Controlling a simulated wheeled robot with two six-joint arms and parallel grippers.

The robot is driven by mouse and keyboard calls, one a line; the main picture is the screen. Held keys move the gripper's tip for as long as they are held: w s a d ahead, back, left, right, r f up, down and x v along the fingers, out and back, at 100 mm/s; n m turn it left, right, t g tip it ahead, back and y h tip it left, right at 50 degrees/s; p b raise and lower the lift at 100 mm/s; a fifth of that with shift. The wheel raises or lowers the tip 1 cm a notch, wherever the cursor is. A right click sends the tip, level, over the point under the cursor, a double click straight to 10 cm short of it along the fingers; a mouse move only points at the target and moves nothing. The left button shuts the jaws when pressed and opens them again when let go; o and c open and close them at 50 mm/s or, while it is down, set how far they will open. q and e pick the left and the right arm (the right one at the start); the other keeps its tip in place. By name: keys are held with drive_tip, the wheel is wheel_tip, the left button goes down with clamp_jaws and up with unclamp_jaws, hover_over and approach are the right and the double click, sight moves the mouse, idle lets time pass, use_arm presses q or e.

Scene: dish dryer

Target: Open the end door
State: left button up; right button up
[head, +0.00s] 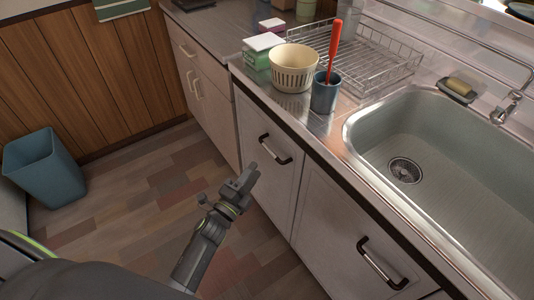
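A pale cabinet door (262,176) with a dark-ended metal bar handle (275,149) is at the left end of the sink cabinet and looks shut. To its right is another pale door (335,235) with a similar handle (382,263), also shut. My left gripper (251,172) is in front of the end door, just below and left of its handle in the picture. It looks apart from the handle and holds nothing that I can see. The fingers are seen nearly edge-on, so their gap is unclear. My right gripper is out of view.
A sink (440,160) is set in the counter at right. A cream basket (295,68), a blue cup (325,92) with a red-handled utensil and a wire dish rack (375,55) stand on it. A blue bin (45,168) is at far left. The floor (130,205) between is clear.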

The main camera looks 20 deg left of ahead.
use_arm(q)
drive_tip(key=x, duration=0.8)
clamp_jaws()
